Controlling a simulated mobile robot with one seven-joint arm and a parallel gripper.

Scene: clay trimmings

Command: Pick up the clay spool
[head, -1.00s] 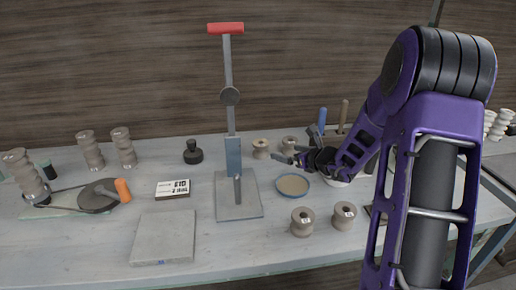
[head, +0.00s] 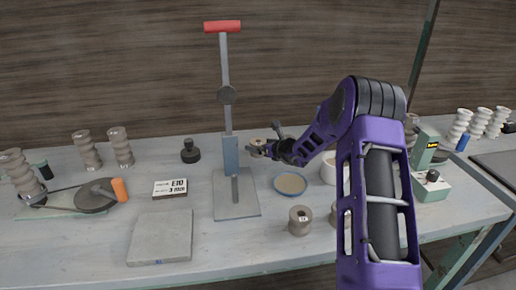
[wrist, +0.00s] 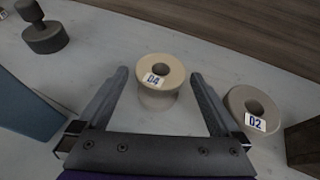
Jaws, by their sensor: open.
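A pale beige clay spool labelled 04 (wrist: 160,84) stands upright on the table in the wrist view. It sits ahead of and between the two spread fingers of my gripper (wrist: 160,76), which is open and empty. A greyer spool labelled 02 (wrist: 252,106) stands just outside the right finger. In the head view my gripper (head: 265,149) is at the back of the table, right of the press, and partly hides a spool (head: 259,141) there. Another spool (head: 300,221) stands at the front; one beside it is mostly hidden by my arm.
The press with a red handle (head: 222,27) stands close left of my gripper; its blue part (wrist: 25,108) shows in the wrist view. A black knobbed tool (head: 190,152) is farther left. A blue-rimmed dish (head: 290,184) lies in front of my gripper. A white cup (head: 328,170) is to the right.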

